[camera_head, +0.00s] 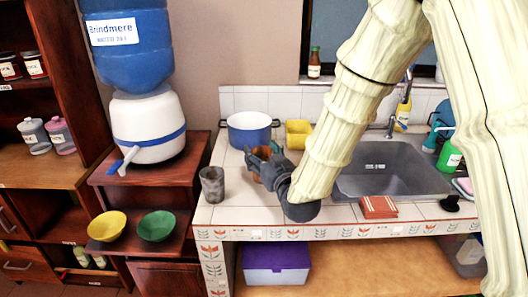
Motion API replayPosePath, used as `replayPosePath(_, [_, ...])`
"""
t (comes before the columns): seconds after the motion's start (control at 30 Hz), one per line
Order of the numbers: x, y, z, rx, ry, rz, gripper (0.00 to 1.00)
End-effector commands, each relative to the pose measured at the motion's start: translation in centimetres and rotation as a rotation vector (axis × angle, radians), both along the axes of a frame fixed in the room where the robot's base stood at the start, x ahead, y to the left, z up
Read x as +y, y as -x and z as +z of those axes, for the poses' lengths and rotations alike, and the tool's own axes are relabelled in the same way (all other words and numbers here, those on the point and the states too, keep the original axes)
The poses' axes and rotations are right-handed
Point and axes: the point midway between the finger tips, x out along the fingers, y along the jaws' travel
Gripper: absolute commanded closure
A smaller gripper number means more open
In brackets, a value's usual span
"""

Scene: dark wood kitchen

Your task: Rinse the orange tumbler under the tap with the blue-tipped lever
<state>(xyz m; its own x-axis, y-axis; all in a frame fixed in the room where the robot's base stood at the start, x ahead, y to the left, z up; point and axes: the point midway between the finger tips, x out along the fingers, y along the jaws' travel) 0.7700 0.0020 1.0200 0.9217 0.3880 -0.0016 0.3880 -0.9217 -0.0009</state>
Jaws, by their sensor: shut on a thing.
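My gripper (262,164) is shut on the orange tumbler (263,152) above the left part of the tiled counter. Its dark fingers hide much of the tumbler, and I cannot tell whether it touches the counter. A grey tap (390,126) stands behind the sink (378,170), to the right of my gripper; my arm crosses in front of that area, and I cannot make out a blue tip on this tap. The white water dispenser (148,128) at left has a small spout with a blue-tipped lever (115,167).
A blue pot (250,130) and a yellow container (298,134) stand behind my gripper. A grey cup (212,184) is to its left. An orange sponge or cloth (378,207) lies at the front edge. Yellow (107,226) and green (156,226) bowls sit below the dispenser.

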Motion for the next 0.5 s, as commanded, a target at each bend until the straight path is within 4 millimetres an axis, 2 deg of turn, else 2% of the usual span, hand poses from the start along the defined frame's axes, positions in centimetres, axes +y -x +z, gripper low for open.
replayPosePath(0.1, [0.0,-2.5,-0.1,-0.001,0.001,-0.001,0.65])
replayPosePath(0.3, [-0.1,-6.2,-0.5,-0.001,0.001,-0.002,0.65])
replayPosePath(0.5, [-0.2,-8.1,-0.7,0.0,0.001,-0.003,0.65])
